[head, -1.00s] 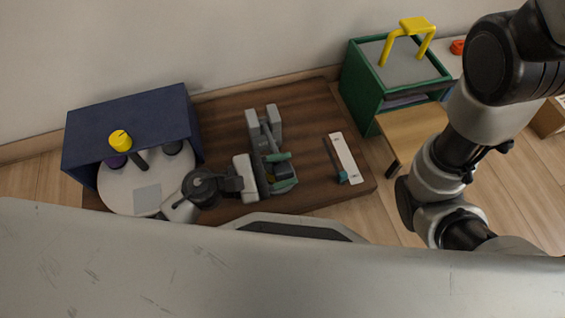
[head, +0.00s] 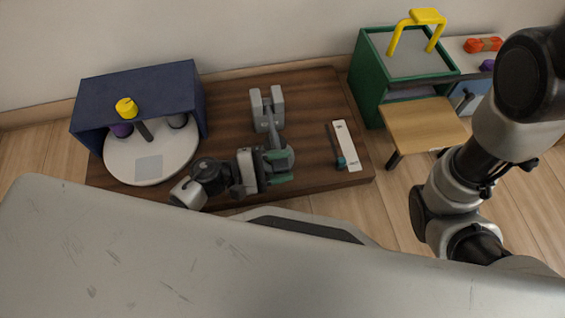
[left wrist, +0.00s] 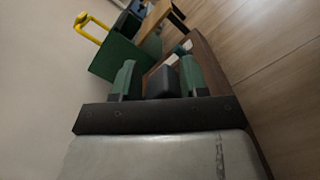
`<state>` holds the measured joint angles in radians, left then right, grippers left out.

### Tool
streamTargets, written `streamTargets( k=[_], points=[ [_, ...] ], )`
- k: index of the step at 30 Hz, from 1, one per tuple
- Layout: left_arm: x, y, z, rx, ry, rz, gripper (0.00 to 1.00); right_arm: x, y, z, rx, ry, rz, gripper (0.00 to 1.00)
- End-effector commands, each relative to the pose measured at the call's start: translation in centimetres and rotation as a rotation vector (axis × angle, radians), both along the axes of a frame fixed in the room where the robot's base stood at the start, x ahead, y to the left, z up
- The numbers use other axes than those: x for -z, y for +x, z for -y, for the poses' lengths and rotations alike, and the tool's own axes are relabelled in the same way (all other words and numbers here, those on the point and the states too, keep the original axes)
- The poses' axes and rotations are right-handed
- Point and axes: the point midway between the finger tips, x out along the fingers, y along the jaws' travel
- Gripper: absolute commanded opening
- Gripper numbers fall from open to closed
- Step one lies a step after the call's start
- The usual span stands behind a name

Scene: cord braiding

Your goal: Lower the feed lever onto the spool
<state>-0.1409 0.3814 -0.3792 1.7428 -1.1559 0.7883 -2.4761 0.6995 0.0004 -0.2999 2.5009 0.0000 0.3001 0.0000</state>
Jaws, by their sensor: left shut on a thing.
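My left gripper (head: 279,168) has green finger pads, at the front middle of the dark wooden board. It is shut on the end of the grey feed lever (head: 273,136), which runs toward me from a grey upright bracket (head: 266,103). In the left wrist view a dark block (left wrist: 162,82) sits between the pads of the left gripper (left wrist: 160,78). The spool under the lever is not clearly seen, as the fingers and hand cover that spot; I cannot tell whether the lever touches it. My right arm shows at the right, its gripper out of view.
A navy box (head: 138,92) with a white round plate (head: 150,172) and yellow knob (head: 126,107) stands left. A white strip (head: 347,146) with a teal-ended tool lies right. A green cabinet (head: 367,82) with a yellow handle (head: 426,17) and a small wooden table (head: 424,125) stand beyond.

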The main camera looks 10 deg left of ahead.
Motion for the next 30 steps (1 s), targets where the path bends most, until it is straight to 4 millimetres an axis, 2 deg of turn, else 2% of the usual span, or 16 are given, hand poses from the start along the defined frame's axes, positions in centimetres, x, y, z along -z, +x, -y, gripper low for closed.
streamTargets(
  k=[1, 5, 6, 16, 20, 23, 30],
  points=[
    [0.4, 1.1, -0.7, -0.037, 0.014, 0.0, 0.01, 0.1, 0.0, 0.0, 0.0, 0.0, 0.0, 0.85],
    [0.4, 1.1, -0.7, -0.036, 0.015, 0.0, 0.01, 0.1, 0.0, 0.0, 0.0, 0.0, 0.0, 0.85],
    [0.4, 1.1, -0.8, -0.036, 0.015, 0.0, 0.48, 0.1, 0.0, 0.0, 0.0, 0.0, 0.0, 0.85],
    [0.5, 0.9, -0.7, -0.034, 0.016, -0.004, 0.49, 0.1, 0.1, 0.0, 0.0, 0.0, -0.001, 0.85],
    [0.4, 0.6, -1.3, -0.033, 0.016, -0.008, 0.49, -0.3, 0.1, 0.0, 0.0, 0.0, -0.001, 0.85],
    [0.3, 0.0, -2.6, -0.033, 0.017, -0.009, 0.49, -1.0, 0.1, 0.0, 0.0, 0.0, -0.001, 0.85],
    [0.1, -1.9, -7.1, -0.029, 0.017, -0.007, 0.49, -3.0, 0.0, 0.0, 0.0, 0.0, -0.001, 0.85]
  ],
)
